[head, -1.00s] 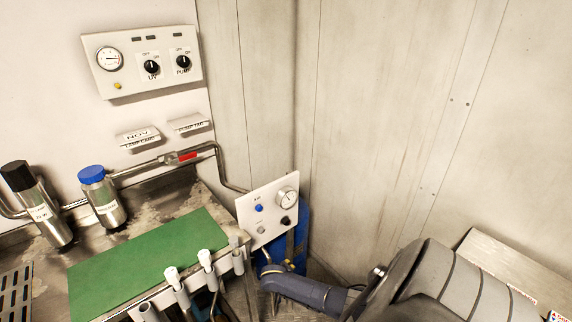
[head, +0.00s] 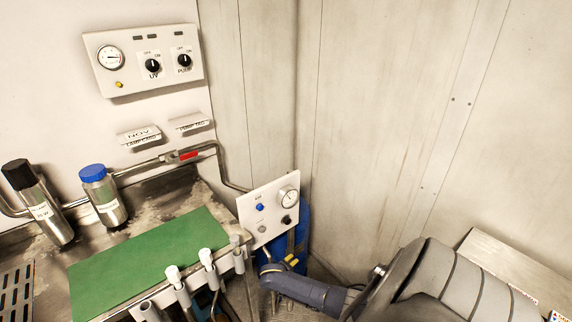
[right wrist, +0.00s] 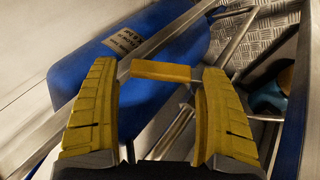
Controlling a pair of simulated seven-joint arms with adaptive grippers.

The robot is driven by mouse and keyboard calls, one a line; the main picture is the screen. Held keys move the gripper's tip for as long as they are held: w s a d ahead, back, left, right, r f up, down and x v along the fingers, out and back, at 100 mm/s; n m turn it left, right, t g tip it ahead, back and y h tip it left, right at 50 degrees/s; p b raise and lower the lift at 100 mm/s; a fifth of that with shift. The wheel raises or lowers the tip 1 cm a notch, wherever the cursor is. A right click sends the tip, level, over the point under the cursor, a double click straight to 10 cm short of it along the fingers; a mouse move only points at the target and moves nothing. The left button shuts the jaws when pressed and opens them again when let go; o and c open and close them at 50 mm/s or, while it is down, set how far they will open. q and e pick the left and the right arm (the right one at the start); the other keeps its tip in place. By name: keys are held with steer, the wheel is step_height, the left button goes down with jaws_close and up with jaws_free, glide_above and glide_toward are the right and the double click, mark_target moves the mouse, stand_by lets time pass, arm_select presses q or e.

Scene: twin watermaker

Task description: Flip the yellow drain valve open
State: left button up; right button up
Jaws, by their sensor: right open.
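A yellow bar (right wrist: 160,71), which looks like the drain valve handle, lies crosswise between the fingertips of my right gripper (right wrist: 158,66) in the right wrist view. The gripper is open, with one yellow-padded finger on each side of the bar. I cannot tell whether either finger touches it. In the head view my right gripper (head: 291,262) shows only as small yellow bits in front of the blue cylinder, below the white gauge panel. The valve cannot be told apart there. My left gripper is not in view.
The blue cylinder (right wrist: 130,55) and metal rails (right wrist: 240,35) lie close around the fingers. The white gauge panel (head: 270,212) stands just above.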

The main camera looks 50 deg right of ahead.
steer(key=shift+a, duration=0.1)
steer(key=shift+s+a+r, duration=0.1)
steer(key=shift+a+r, duration=0.1)
steer(key=shift+a, duration=0.05)
steer(key=s+a+r, duration=0.1)
steer(key=s+a, duration=0.5)
steer(key=a, duration=0.5)
steer(key=shift+a+r, duration=0.4)
steer(key=shift+c, duration=0.4)
